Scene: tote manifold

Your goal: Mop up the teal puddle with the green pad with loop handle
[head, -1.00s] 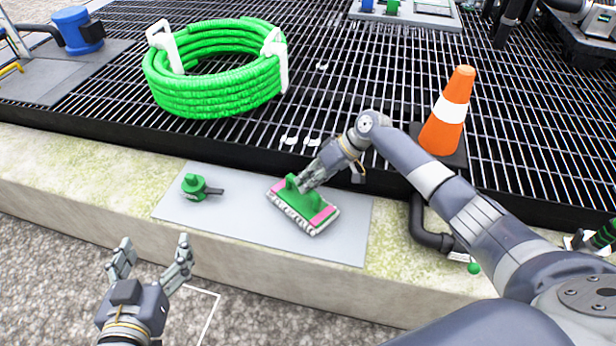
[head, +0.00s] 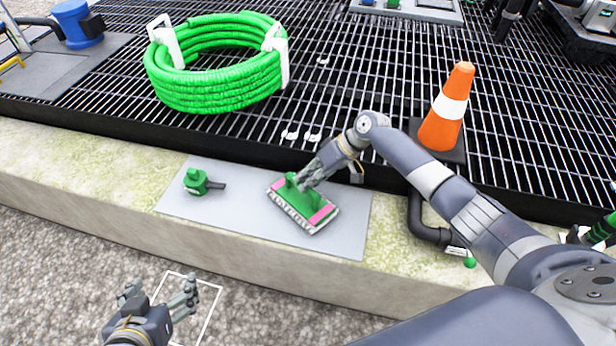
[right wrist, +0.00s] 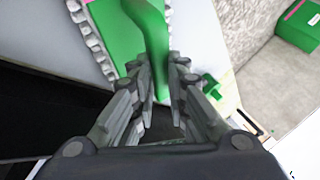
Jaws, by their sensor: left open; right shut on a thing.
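The green pad with loop handle (head: 304,207) has pink patches and a pale fringed edge. It lies on or just above the grey plate (head: 240,220) on the concrete ledge; I cannot tell whether it touches. My right gripper (head: 302,182) is shut on its green handle. In the right wrist view, the fingers (right wrist: 163,85) close around the handle (right wrist: 150,40), with the fringe (right wrist: 90,45) beyond. My left gripper (head: 165,295) is open and empty over the gravel at lower left. I see no teal puddle; the pad or arm may hide it.
A green valve-like fitting (head: 196,182) sits on the plate's left. A coiled green hose (head: 215,90) lies on the black grating behind. An orange cone (head: 446,115) and a black pipe (head: 428,235) stand close to my right arm. The plate's middle left is bare.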

